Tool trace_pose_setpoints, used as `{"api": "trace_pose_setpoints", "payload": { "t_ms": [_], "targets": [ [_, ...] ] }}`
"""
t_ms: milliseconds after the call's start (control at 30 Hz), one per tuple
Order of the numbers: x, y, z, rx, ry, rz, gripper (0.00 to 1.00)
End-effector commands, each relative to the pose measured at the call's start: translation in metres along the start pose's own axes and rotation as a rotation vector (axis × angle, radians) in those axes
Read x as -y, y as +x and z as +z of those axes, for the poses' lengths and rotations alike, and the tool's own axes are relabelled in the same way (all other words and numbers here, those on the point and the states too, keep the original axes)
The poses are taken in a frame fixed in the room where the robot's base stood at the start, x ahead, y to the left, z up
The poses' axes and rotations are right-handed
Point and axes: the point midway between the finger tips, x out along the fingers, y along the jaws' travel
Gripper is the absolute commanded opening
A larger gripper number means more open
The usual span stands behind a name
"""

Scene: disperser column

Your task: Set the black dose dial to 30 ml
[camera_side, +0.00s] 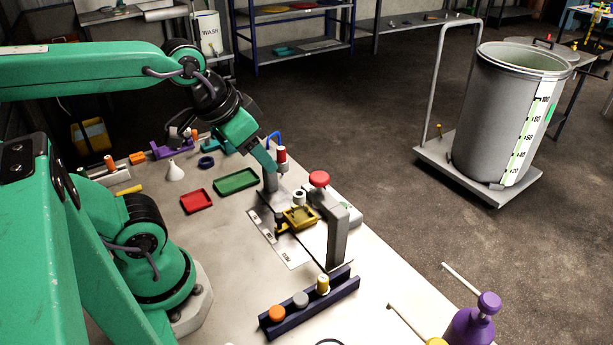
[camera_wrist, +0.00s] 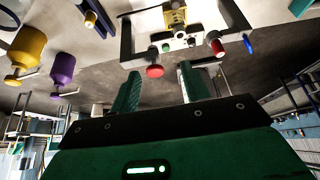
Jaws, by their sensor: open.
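A small black knob-like part (camera_side: 281,222) stands at the left of the yellow tray (camera_side: 300,217) on the dispenser in the side view. It may be the dose dial, but its marks and setting are too small to read.
A dark blue rack (camera_side: 310,305) with coloured caps stands at the table's front. Red (camera_side: 197,201) and green (camera_side: 236,181) trays and a white funnel (camera_side: 174,170) lie on the left. A purple bottle (camera_side: 474,322) is at the lower right.

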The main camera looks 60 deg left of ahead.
Motion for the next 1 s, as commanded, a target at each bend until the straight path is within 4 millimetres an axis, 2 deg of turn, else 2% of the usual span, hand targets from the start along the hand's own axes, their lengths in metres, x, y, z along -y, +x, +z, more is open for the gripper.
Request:
{"api": "trace_pose_setpoints", "payload": {
  "t_ms": [233, 467, 767, 1000],
  "targets": [
    [0.004, 0.005, -0.012, 0.033, -0.047, -0.007, 0.46],
    [0.012, 0.021, -0.038, 0.1, -0.151, -0.025, 0.46],
    [0.028, 0.055, -0.073, 0.198, -0.308, -0.057, 0.46],
    [0.043, 0.092, -0.095, 0.275, -0.435, -0.088, 0.46]
  ]
}}
